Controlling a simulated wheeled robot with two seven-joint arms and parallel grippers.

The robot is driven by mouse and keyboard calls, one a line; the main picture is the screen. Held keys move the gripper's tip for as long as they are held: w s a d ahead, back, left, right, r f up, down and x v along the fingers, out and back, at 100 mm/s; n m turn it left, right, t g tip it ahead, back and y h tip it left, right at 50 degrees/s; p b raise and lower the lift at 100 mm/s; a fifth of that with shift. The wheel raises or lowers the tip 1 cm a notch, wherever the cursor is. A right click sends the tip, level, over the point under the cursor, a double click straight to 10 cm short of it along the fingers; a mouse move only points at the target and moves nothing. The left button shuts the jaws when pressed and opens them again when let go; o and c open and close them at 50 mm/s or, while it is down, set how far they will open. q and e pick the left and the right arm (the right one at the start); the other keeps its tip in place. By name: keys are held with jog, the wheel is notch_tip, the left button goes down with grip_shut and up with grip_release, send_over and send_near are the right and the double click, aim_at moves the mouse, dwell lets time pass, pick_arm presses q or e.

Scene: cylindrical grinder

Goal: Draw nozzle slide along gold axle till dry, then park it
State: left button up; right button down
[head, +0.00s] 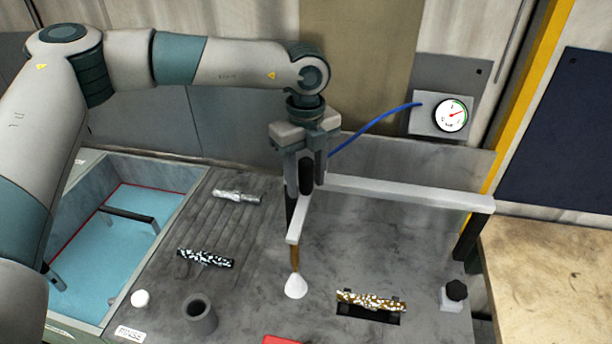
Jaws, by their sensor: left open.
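The gold axle (371,301), speckled with white, lies in a dark slot at the front right of the grey worktop. The nozzle (295,257) is a thin brass tube pointing down, with a white cone at its lower end, left of the gold axle and apart from it. My left gripper (306,188) points down over that end. Its fingers are open around a dark upright piece, probably the slide's handle; contact cannot be told. The slide body is mostly hidden. My right gripper is not in view.
A silver axle (237,196) and a black-and-white speckled axle (206,258) lie on the worktop at left. A blue-floored basin (113,250) is further left. A grey cup (200,314), black knob (456,290), blue hose (374,127) and gauge (451,115) also show.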

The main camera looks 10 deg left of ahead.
pick_arm(q)
grip_shut()
jog(key=shift+d, duration=0.1)
